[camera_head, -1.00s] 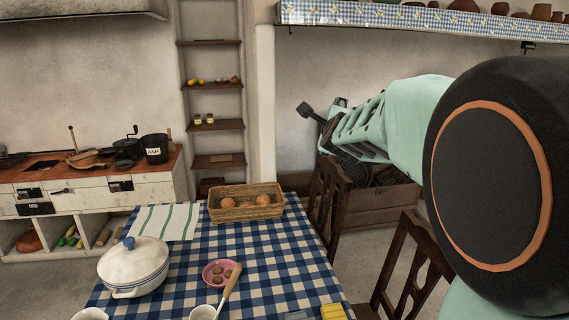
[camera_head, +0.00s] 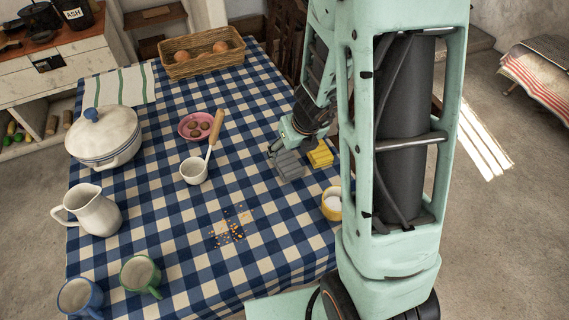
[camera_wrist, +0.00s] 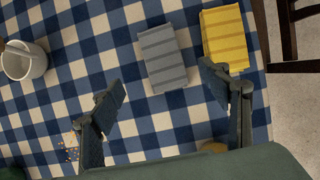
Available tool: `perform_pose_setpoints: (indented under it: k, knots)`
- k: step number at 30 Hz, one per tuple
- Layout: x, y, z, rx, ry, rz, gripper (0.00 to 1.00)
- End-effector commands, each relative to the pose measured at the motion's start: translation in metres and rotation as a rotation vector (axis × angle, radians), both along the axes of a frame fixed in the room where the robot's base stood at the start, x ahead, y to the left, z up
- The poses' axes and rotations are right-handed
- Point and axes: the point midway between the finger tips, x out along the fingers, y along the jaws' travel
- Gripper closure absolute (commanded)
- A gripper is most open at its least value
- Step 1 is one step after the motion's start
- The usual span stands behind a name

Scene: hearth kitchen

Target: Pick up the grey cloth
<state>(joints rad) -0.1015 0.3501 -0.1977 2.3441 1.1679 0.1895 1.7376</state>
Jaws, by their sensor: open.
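The grey cloth (camera_head: 290,167) is a small folded ribbed block lying flat on the checked tablecloth, near the table's right edge. In the wrist view the grey cloth (camera_wrist: 163,58) lies ahead of my fingertips, roughly centred between them. My gripper (camera_head: 284,146) is open and empty, above the table by the cloth; in the head view it overlaps the cloth's far side. In the wrist view my gripper (camera_wrist: 163,82) shows both fingers spread apart, with bare tablecloth between them. I cannot tell its exact height.
A folded yellow cloth (camera_head: 320,157) lies close to the right of the grey one. Crumbs (camera_head: 230,233) lie toward the front. A chair (camera_wrist: 290,66) stands beyond the table's edge.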

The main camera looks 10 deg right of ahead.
Motion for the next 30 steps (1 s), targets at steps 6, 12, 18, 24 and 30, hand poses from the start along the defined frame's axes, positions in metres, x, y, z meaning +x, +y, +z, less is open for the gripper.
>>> perform_pose_setpoints:
  k: [6, 12, 18, 24, 30]
  knots:
    - [0.012, 0.002, -0.033, -0.001, -0.001, 0.001, 0.30]
    - [0.016, 0.002, -0.041, -0.001, -0.002, 0.001, 0.30]
    - [0.020, 0.002, -0.064, -0.001, -0.001, 0.001, 0.30]
    - [0.029, 0.003, -0.085, -0.003, -0.003, 0.003, 0.30]
    - [0.031, 0.003, -0.085, -0.003, -0.003, 0.002, 0.30]
